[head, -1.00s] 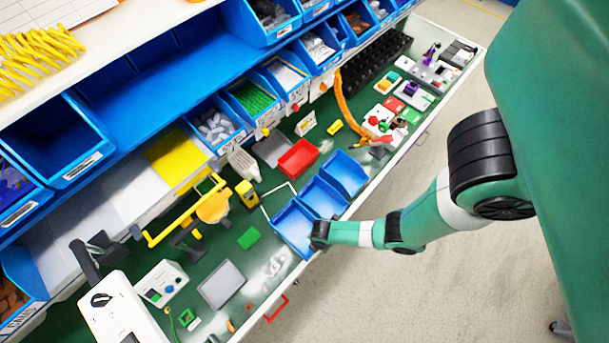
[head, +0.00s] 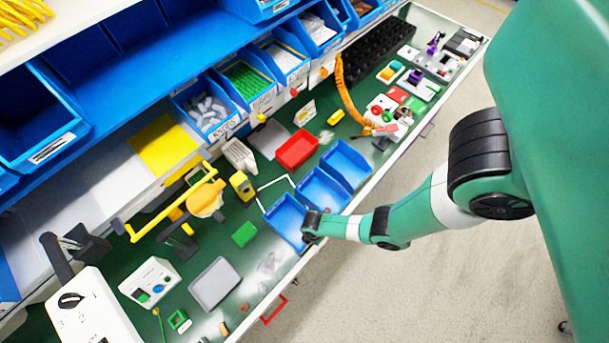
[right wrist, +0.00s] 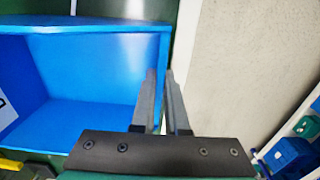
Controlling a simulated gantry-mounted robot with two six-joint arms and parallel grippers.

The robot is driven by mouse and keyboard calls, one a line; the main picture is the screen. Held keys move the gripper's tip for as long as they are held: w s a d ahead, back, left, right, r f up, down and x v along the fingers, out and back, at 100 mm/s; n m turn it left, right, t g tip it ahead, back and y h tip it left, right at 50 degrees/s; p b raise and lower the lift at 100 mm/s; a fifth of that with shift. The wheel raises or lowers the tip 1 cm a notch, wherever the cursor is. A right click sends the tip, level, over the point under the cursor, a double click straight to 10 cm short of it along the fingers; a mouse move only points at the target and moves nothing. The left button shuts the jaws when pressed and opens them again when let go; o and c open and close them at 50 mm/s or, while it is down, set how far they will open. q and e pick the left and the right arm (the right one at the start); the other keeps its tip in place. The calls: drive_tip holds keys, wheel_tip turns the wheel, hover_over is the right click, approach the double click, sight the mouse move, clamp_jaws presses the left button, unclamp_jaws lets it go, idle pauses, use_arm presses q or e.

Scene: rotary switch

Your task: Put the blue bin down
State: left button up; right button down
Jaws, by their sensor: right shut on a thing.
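The blue bin (head: 282,214) is the nearest of three open blue bins at the front edge of the green bench. My right gripper (head: 308,228) is at its front right corner, and in the right wrist view its fingers (right wrist: 162,100) are closed on the bin's wall (right wrist: 90,75). The bin looks level and is at or very near the bench surface; contact underneath is hidden. A white outline (head: 262,184) is partly visible on the bench behind the bins. My left gripper is not in view.
Two more blue bins (head: 322,188) (head: 346,164) stand close beside it. A red bin (head: 297,149) and yellow item (head: 242,186) lie behind. A green block (head: 244,234), grey tray (head: 214,284) and white rotary-switch box (head: 85,308) are to the left.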

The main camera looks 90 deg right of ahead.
drive_tip(key=c, duration=0.9)
unclamp_jaws()
wheel_tip(320, 180, up, 12)
drive_tip(key=p, duration=1.2)
